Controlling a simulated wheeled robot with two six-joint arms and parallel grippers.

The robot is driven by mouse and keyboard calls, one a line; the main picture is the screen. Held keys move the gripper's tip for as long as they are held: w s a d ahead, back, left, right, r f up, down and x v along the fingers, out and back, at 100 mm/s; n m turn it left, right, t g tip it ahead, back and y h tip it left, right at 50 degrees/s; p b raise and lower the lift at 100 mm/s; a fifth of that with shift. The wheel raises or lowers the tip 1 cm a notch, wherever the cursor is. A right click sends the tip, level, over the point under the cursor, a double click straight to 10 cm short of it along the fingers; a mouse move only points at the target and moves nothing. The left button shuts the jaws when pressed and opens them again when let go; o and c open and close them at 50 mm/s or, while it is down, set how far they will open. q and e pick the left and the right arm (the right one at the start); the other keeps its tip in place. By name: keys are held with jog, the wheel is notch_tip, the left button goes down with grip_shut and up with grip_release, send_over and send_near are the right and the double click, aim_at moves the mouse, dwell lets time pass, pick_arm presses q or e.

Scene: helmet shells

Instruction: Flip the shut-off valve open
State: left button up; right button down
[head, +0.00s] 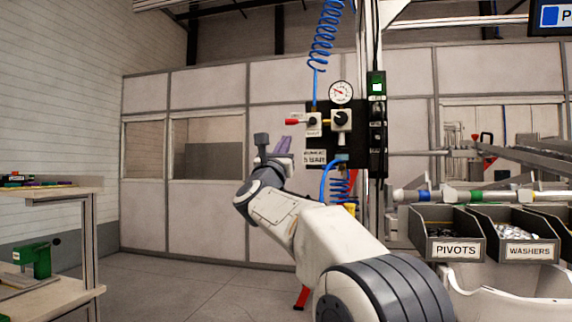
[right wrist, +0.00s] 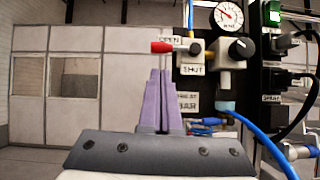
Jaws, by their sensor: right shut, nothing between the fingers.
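The shut-off valve (head: 313,124) is mounted on a black panel and has a red-tipped lever (head: 292,122) that points left, about level. In the right wrist view the red lever grip (right wrist: 162,47) lies between an OPEN label (right wrist: 172,37) above and a SHUT label (right wrist: 192,69) below right. My right gripper (head: 284,142) has purple fingers and is shut with nothing between them. Its fingertips (right wrist: 161,71) appear just below the red grip in the right wrist view; I cannot tell if they touch it. My left gripper is not in view.
A pressure gauge (head: 341,92) and a black knob (head: 341,119) sit right of the valve. A blue hose (right wrist: 250,125) curves below the panel. Bins of pivots (head: 447,228) and washers (head: 514,231) stand at right. The floor left of my arm is clear.

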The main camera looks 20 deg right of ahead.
pick_arm(q)
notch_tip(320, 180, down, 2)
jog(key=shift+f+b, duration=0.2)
jog(key=shift+b, duration=0.55)
pick_arm(e)
jog(key=v, duration=0.5)
jog(key=shift+f, duration=0.1)
jog(key=shift+w, duration=0.1)
